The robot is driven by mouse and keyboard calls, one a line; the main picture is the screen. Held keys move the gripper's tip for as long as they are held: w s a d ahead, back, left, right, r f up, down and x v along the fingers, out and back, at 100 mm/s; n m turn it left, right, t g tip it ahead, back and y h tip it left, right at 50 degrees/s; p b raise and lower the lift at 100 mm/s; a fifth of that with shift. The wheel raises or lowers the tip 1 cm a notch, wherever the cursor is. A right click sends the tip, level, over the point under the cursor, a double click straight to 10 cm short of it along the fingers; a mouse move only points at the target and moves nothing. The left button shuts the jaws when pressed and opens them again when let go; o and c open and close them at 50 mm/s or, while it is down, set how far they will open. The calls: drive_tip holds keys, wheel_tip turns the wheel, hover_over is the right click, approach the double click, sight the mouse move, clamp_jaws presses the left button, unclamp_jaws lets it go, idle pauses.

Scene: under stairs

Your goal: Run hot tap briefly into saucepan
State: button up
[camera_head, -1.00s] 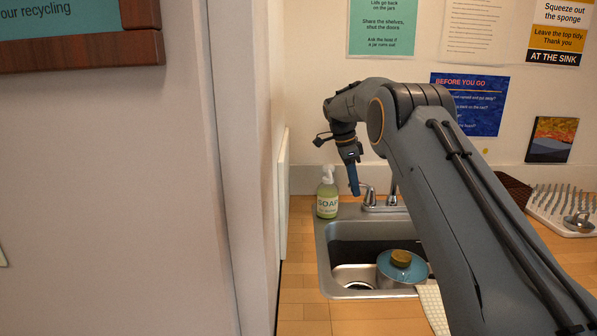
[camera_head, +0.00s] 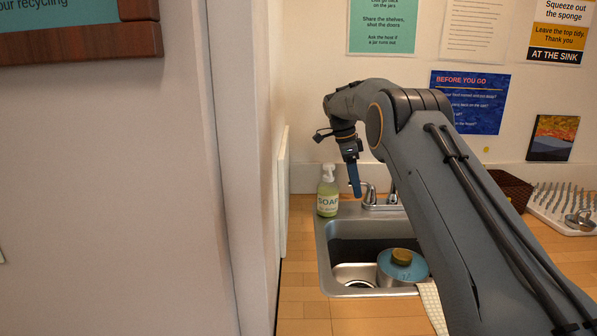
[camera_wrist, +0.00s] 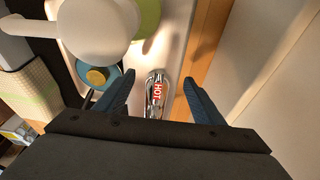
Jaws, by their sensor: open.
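My gripper (camera_head: 354,182) points down above the back left of the sink. In the wrist view my gripper (camera_wrist: 158,80) has its two blue fingers spread apart. The chrome hot tap handle (camera_wrist: 156,98), with a red HOT label, shows between them. Neither finger clearly touches it. In the head view the tap handle (camera_head: 370,194) is just below the fingertips. The silver saucepan (camera_head: 385,275) sits in the sink (camera_head: 322,255); its round blue top carries a yellow-brown round piece. Its blue top also shows in the wrist view (camera_wrist: 112,78). My arm hides the sink's right side.
A green soap bottle (camera_head: 327,200) with a white pump stands left of the tap, close to my gripper. A light cloth (camera_head: 432,303) hangs at the sink's front edge. A drying rack (camera_head: 568,208) and dark basket (camera_head: 512,188) stand at right. A wall edge closes off the left.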

drive_tip(key=shift+d+p+v, duration=0.25)
drive_tip(key=shift+p+v, duration=0.05)
drive_tip(key=shift+v, duration=0.8)
drive_tip(key=shift+d+p+v, duration=0.25)
drive_tip(key=shift+p+v, duration=0.1)
drive_tip(key=shift+v, duration=0.7)
drive_tip(key=shift+d+p+v, duration=0.3)
drive_tip(key=shift+v, duration=0.8)
drive_tip(key=shift+r, duration=0.2)
